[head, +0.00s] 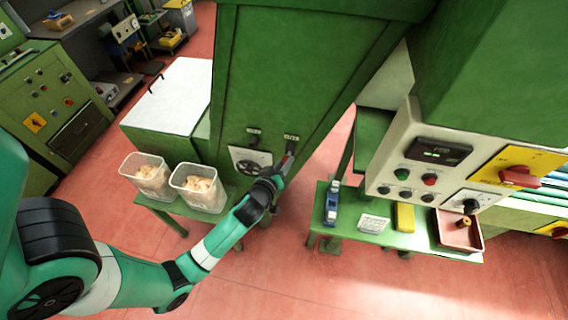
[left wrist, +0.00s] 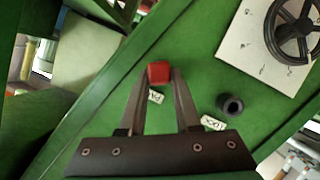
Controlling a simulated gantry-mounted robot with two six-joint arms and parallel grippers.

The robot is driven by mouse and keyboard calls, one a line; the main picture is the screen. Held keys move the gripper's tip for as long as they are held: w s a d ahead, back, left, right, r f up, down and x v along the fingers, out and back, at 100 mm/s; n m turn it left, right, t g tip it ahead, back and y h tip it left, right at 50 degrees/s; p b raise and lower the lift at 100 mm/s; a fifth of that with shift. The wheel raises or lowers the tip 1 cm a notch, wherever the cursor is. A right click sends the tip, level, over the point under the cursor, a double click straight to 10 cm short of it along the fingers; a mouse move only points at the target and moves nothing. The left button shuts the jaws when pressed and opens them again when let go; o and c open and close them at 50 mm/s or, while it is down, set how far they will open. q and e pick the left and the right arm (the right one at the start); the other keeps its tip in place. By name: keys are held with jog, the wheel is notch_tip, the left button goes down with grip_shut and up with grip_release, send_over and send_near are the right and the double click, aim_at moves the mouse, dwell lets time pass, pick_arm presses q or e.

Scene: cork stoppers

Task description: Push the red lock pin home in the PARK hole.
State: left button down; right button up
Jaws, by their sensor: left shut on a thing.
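The red lock pin (left wrist: 159,72) shows as a red block between the fingertips of my left gripper (left wrist: 161,80) in the left wrist view. The gripper is shut on it, at the green machine face. In the head view my left gripper (head: 279,173) reaches the right part of that face, with a bit of red at its tip. A small white label (left wrist: 156,96) lies beside the pin; its text is too small to read surely. A black round socket (left wrist: 231,104) with another label (left wrist: 212,123) sits apart, empty. The pin's tip and its hole are hidden. My right gripper is not in view.
A black handwheel (head: 254,167) on a white plate is left of the gripper. Two clear bins of corks (head: 200,188) stand at the left. A green bench (head: 345,232) at the right carries a stapler-like blue tool (head: 331,204), a yellow block (head: 404,217) and a red tray (head: 459,243).

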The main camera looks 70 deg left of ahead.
pick_arm(q)
jog(key=shift+w+a, duration=0.45)
jog(key=shift+a, duration=0.2)
jog(key=c, duration=0.5)
grip_release()
jog(key=v, duration=1.1)
jog(key=shift+s+d+r, duration=0.1)
jog(key=shift+s+d, duration=0.1)
jog(key=shift+s, duration=0.05)
